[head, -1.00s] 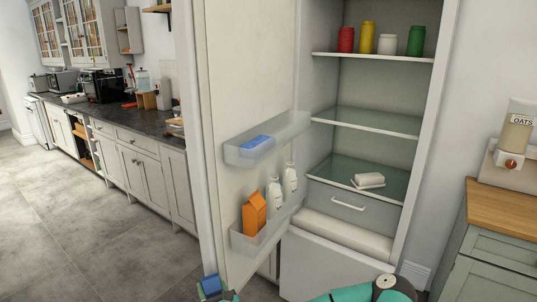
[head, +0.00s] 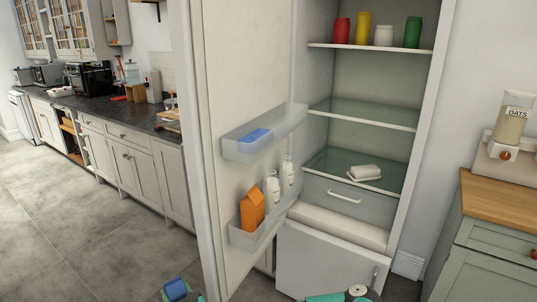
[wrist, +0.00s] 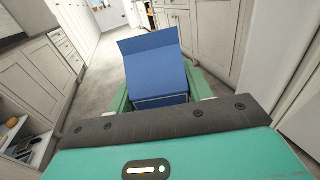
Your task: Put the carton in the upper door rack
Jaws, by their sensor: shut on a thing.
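My gripper (wrist: 160,98) is shut on a blue carton (wrist: 158,62) with a folded gable top, seen close up in the wrist view. In the head view the blue carton (head: 175,289) shows at the bottom edge, left of the open fridge door and below the racks. The upper door rack (head: 275,140) is translucent and fixed to the inside of the door. A flat blue item (head: 254,136) lies in its left part; its right part looks free. My gripper is well apart from the rack.
The lower door rack (head: 243,240) holds an orange carton (head: 252,208) and two white bottles (head: 272,187). The open door (head: 235,70) stands left of the fridge shelves. A wooden-topped cabinet (head: 505,190) is at the right. Floor is clear at left.

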